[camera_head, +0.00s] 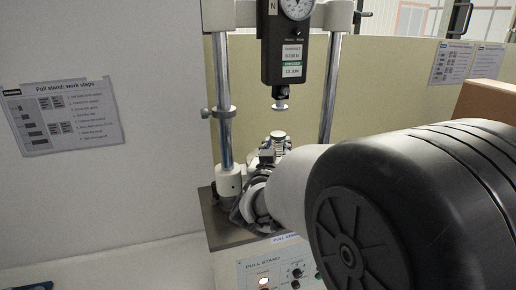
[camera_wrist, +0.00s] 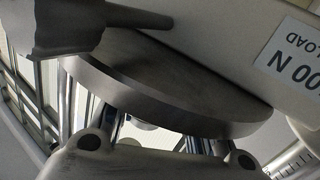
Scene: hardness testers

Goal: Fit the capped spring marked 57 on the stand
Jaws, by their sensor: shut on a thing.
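The pull stand (camera_head: 226,100) has two steel posts and a dark force gauge (camera_head: 285,45) with a round dial. A small metal disc (camera_head: 282,105) hangs below the gauge. My gripper (camera_head: 274,152) is between the posts, below that disc, and is shut on the capped spring (camera_head: 279,136). The spring looks roughly upright, its pale cap a little below the hanging disc with a gap between. My arm hides its lower end and the seat. In the wrist view a large grey metal disc (camera_wrist: 165,88) fills the middle; I cannot tell which part it is. No 57 is readable.
The control panel (camera_head: 275,272) with a lit button is on the stand's front. A clamp collar (camera_head: 218,113) sits on the left post. A work-steps sheet (camera_head: 63,115) hangs on the left wall. A brown box (camera_head: 487,100) is at right. A label (camera_wrist: 298,60) shows close in the wrist view.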

